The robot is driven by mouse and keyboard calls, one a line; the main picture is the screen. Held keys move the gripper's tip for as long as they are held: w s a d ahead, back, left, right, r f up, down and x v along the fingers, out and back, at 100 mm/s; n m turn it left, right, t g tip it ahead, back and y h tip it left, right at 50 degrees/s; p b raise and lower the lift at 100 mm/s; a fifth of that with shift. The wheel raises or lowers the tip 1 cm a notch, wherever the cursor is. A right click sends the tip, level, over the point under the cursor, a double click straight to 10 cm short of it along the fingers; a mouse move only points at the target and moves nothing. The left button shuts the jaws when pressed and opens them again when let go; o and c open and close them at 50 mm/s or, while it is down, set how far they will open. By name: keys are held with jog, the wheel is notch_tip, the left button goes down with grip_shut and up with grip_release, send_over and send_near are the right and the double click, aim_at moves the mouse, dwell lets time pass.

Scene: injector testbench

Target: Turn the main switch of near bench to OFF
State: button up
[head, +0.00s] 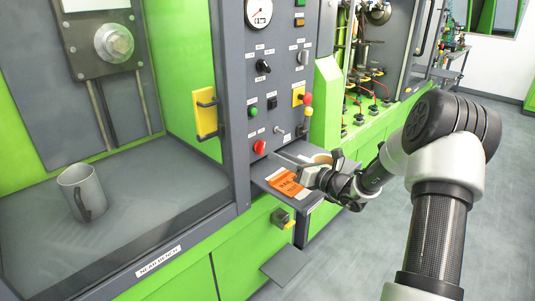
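The near bench is green and grey, with a "NEAR BENCH" label (158,262) on its front edge. Its grey control panel (275,85) carries several knobs and buttons. A yellow plate with a red knob (306,99) is at the panel's right side.
The small shelf (262,176) holds an orange card (286,183) and a tan round item (321,158), partly hidden by my gripper. A grey mug (80,192) stands on the bench top. A grey flap (284,266) sticks out low. Open floor lies to the right.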

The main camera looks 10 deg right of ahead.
aim_at(263, 149)
jog(key=x, duration=0.6)
jog(key=shift+a, duration=0.1)
jog(key=shift+c, duration=0.3)
grip_shut()
